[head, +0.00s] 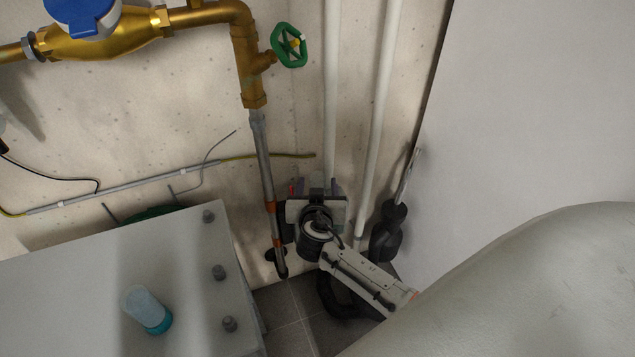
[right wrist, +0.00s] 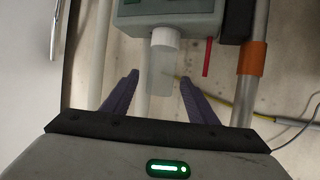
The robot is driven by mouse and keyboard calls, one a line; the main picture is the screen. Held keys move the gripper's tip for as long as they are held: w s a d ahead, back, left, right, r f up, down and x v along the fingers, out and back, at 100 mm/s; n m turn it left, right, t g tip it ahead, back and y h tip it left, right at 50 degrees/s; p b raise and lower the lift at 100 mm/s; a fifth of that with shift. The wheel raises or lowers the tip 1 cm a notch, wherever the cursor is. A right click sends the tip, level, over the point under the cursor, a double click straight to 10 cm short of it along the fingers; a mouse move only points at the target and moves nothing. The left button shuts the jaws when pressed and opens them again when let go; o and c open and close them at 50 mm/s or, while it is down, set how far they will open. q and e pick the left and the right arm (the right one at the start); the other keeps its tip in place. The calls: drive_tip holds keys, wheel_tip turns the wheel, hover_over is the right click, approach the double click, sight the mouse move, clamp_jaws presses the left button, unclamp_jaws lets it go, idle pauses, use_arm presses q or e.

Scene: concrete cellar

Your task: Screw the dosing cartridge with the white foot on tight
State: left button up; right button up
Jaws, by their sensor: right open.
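The dosing cartridge with the white foot (right wrist: 161,70) shows in the right wrist view. It has a clear, pale body, and its white foot (right wrist: 165,38) is up against the grey-green housing (right wrist: 195,22). I cannot tell how tight the joint is. My right gripper (right wrist: 159,79) is open, with one purple finger on each side of the cartridge's free end and a gap on both sides. In the head view my right gripper (head: 317,188) is by the wall, beside the thin pipe; the cartridge is hidden there. My left gripper is not in view.
Brass pipework (head: 247,60) with a green handwheel (head: 289,45) and white pipes (head: 376,120) run along the wall. A red rod (right wrist: 208,57) hangs beside the cartridge.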

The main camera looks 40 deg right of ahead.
drive_tip(key=shift+x, duration=0.95)
drive_tip(key=shift+w+d+f, duration=0.1)
drive_tip(key=shift+w+f, duration=0.05)
drive_tip(key=shift+w, duration=0.05)
drive_tip(key=c, duration=1.2)
drive_tip(key=shift+s+d+n+t+y+p, duration=0.15)
drive_tip(key=shift+n+t+y+p, duration=0.25)
drive_tip(key=shift+n+y, duration=0.2)
drive_tip(key=n+y, duration=0.1)
drive_tip(key=n+t+y+p, duration=0.1)
drive_tip(key=shift+r+y, duration=0.2)
drive_tip(key=shift+y, duration=0.1)
drive_tip(key=shift+f+n+y+p, duration=0.1)
drive_tip(key=shift+n+y+p, duration=0.4)
drive_tip(key=shift+n+y, duration=0.6)
drive_tip(key=shift+f+t, duration=0.1)
drive_tip(key=shift+t, duration=0.2)
